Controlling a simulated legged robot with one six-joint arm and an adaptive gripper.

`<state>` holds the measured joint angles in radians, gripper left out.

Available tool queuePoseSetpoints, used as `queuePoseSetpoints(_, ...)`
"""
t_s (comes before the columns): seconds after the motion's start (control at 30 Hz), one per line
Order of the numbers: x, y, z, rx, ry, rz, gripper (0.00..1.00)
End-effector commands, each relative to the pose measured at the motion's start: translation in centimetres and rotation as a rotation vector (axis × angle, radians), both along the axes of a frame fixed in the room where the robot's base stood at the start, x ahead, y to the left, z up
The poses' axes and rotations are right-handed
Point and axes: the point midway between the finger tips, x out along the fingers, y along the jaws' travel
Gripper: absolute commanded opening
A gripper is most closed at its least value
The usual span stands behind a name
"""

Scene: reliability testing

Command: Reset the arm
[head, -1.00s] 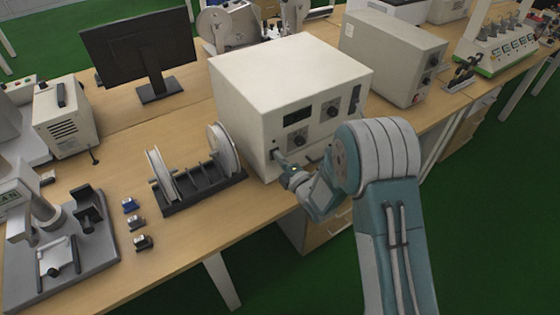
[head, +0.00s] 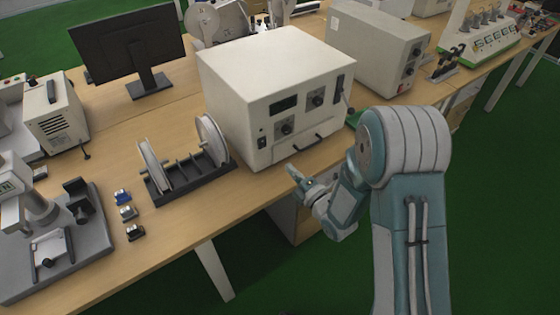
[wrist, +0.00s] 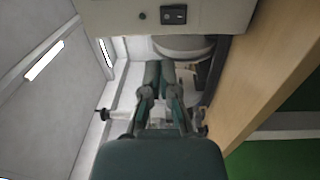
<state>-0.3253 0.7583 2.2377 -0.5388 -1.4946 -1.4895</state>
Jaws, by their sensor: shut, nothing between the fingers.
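My gripper (head: 292,172) is shut and empty. It is in front of the white box-shaped instrument (head: 270,68), near the table's front edge and apart from the instrument's front panel. The panel has a dark display, knobs, a black handle low down and a black switch (head: 261,141) at its lower left. In the wrist view my shut fingers (wrist: 160,78) point forward below the panel, whose rocker switch (wrist: 174,14) shows at the top.
A spool rack (head: 185,175) with two white reels stands left of the instrument. Several small connectors (head: 127,212) lie left of it. A grey-beige unit (head: 375,50) stands to the right. The floor (head: 490,200) in front of the table is clear.

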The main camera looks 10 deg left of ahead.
Motion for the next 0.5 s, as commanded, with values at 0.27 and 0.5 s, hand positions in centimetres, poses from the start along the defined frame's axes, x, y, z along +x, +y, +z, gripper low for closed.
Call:
queuePoseSetpoints(0.27, -1.02, -0.90, 0.04, -0.002, 0.001, 0.000, 0.00)
queuePoseSetpoints(0.5, -1.00, -0.87, 0.03, -0.002, 0.001, 0.000, 0.00)
